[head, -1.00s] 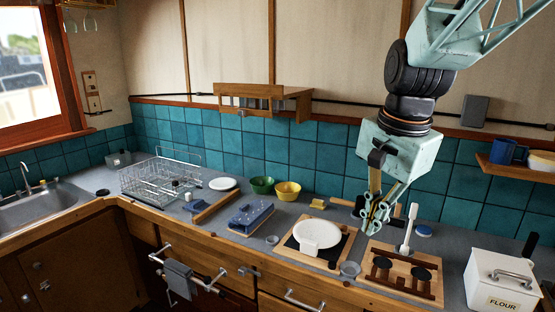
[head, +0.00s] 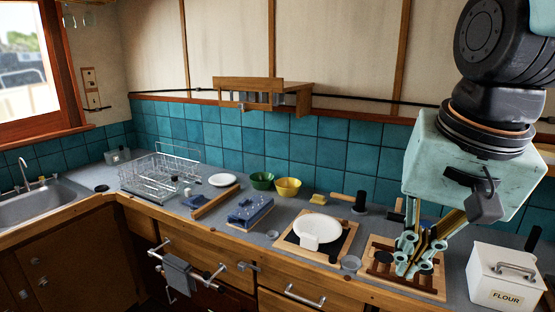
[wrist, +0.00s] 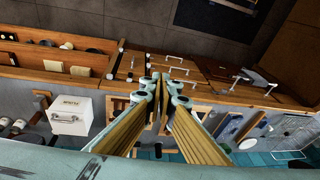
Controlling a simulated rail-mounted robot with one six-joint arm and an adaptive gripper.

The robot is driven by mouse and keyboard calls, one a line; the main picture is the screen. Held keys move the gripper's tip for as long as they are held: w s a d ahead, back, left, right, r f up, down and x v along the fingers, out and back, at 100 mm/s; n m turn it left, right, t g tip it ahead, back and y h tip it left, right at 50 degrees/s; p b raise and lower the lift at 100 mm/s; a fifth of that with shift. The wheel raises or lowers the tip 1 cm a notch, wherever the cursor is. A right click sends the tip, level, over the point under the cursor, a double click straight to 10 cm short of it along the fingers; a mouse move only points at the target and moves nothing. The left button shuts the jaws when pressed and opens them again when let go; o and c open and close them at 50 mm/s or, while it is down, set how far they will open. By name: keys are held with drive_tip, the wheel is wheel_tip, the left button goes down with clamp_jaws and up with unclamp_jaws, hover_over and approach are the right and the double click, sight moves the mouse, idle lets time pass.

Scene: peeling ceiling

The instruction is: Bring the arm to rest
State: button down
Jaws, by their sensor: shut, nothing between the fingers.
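My gripper (head: 418,252) is shut and empty in the head view. It hangs in front of a wooden board with dark round pieces (head: 381,277) on the right part of the counter and partly hides it. In the wrist view my gripper (wrist: 163,82) shows with its fingers together. Drawer fronts and the floor lie beyond its tips. I cannot tell how far above the counter it is.
A white flour box (head: 505,277) stands to the right of my gripper. A white plate (head: 317,227) on a wooden-framed board lies to its left. A green bowl (head: 262,181), a yellow bowl (head: 288,189) and a wire dish rack (head: 158,178) stand farther left. A wooden wall shelf (head: 262,95) juts out above.

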drive_tip(key=s+f+n+b, duration=0.2)
drive_tip(key=s+f+n, duration=0.1)
drive_tip(key=s, duration=0.9)
drive_tip(key=shift+f+n+t, duration=0.15)
drive_tip(key=shift+n+t, duration=0.25)
drive_tip(key=shift+n, duration=0.5)
